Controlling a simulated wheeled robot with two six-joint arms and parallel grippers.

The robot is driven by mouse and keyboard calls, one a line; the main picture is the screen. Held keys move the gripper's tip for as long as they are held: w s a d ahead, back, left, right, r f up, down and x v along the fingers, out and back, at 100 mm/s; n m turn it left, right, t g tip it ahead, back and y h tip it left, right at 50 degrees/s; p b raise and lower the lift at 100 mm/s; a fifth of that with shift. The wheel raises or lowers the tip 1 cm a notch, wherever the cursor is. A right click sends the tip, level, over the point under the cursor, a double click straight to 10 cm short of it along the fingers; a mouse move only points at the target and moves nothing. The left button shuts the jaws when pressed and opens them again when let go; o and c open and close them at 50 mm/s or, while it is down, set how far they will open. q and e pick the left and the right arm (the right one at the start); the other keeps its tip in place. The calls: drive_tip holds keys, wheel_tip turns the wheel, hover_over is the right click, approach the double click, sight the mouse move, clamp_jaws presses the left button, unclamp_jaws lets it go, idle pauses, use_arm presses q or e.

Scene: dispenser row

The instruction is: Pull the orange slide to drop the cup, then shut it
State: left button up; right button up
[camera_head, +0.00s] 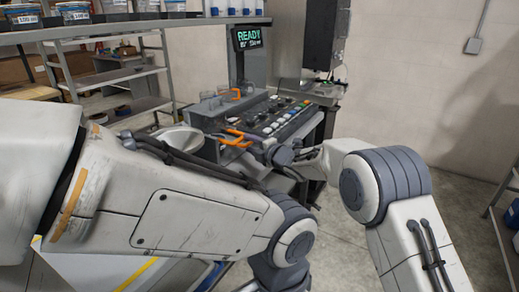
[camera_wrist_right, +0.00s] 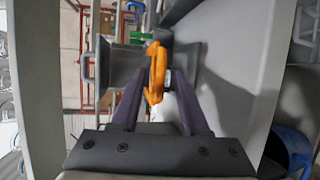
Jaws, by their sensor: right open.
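The orange slide handle (camera_head: 236,138) sticks out from the front of the grey dispenser row. A second orange handle (camera_head: 232,92) shows farther back on the row. My right gripper (camera_head: 262,147) reaches in from the right, close to the nearer handle. In the right wrist view, its dark fingers (camera_wrist_right: 160,92) are open, with the orange handle (camera_wrist_right: 157,72) between them and a gap on each side. I cannot tell a cup clearly in the dispenser. My left arm crosses the front left of the head view; its gripper is not visible.
A black READY display (camera_head: 248,38) stands behind the control panel (camera_head: 285,113) with coloured buttons. A round pale bowl-like thing (camera_head: 180,139) sits left of the dispenser. A shelf (camera_head: 130,30) with tubs runs across the upper left. Open floor lies to the right.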

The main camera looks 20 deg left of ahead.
drive_tip(key=b+v, duration=0.1)
drive_tip(key=v, duration=0.8)
drive_tip(key=shift+s+d+b, duration=0.2)
drive_tip(key=shift+b, duration=0.2)
drive_tip(key=shift+r, duration=0.1)
drive_tip(key=s+d+r+m+h+p, duration=0.3)
drive_tip(key=s+d+m+h+p, duration=0.35)
drive_tip(key=s+d+m, duration=0.35)
drive_tip(key=s+d+m+g+h+p, duration=0.2)
drive_tip(key=s+d+m+g, duration=0.2)
drive_tip(key=s, duration=1)
drive_tip(key=s+d+f+m+g+h+p, duration=0.1)
drive_tip(key=s+d+m+g, duration=0.4)
drive_tip(key=s, duration=1)
drive_tip(key=d+m+h+p, duration=0.1)
drive_tip(key=d+m+h, duration=0.1)
drive_tip(key=d, duration=0.3)
drive_tip(key=shift+d+m+p, duration=0.2)
drive_tip(key=shift+m+p, duration=0.2)
drive_tip(key=shift+m, duration=0.3)
